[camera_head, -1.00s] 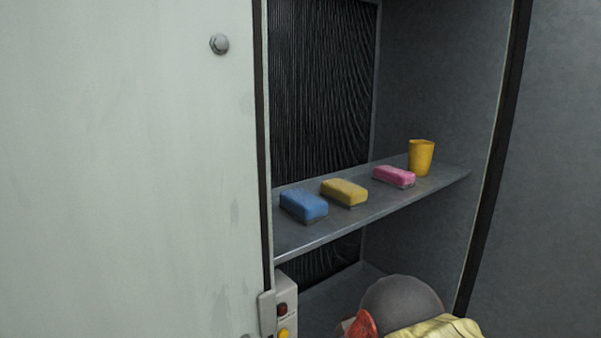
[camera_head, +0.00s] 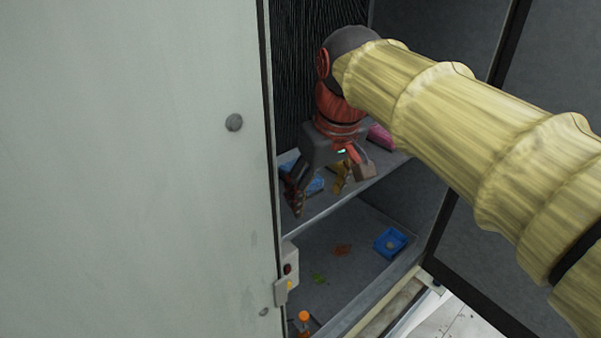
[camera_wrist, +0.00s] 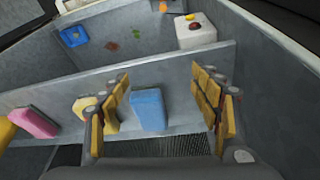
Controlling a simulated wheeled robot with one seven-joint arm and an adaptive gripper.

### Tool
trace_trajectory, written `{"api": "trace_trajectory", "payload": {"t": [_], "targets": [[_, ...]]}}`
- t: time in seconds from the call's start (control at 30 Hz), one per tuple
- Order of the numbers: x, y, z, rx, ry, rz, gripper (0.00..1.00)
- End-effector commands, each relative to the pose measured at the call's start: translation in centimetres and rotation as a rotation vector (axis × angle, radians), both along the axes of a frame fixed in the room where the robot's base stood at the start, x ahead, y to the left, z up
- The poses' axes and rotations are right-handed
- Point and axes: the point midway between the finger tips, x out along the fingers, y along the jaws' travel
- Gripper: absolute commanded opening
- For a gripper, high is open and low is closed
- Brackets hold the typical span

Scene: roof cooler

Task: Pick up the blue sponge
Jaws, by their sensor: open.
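The blue sponge (camera_wrist: 148,109) lies on the grey shelf (camera_wrist: 180,85), between my gripper's two fingers in the wrist view, with room on both sides and more on the right. My gripper (camera_wrist: 162,92) is open with nothing held. In the head view my gripper (camera_head: 318,196) reaches down at the shelf, and the blue sponge (camera_head: 315,185) is partly hidden behind it. The yellow sponge (camera_wrist: 84,104) is close beside the left finger in the wrist view, partly covered by it; whether they touch I cannot tell.
The pink sponge (camera_head: 381,136) and a yellow cup (camera_wrist: 6,130) stand farther along the shelf. Below lies the cabinet floor with a blue tray (camera_head: 390,242). A white box with buttons (camera_head: 289,262) is by the door-side wall. The shelf's front edge is near the fingers.

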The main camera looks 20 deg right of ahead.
Motion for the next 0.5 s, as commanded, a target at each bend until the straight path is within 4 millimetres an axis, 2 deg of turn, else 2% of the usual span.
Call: {"api": "trace_trajectory", "payload": {"t": [0.03,0.2,0.3,0.5], "targets": [[1.6,0.0,0.8,-0.002,0.018,0.015,0.64],[5.8,0.1,3.3,-0.005,0.078,0.076,0.64],[7.6,0.1,4.1,-0.006,0.105,0.105,0.64],[9.2,0.1,4.8,-0.007,0.130,0.134,0.64]]}}
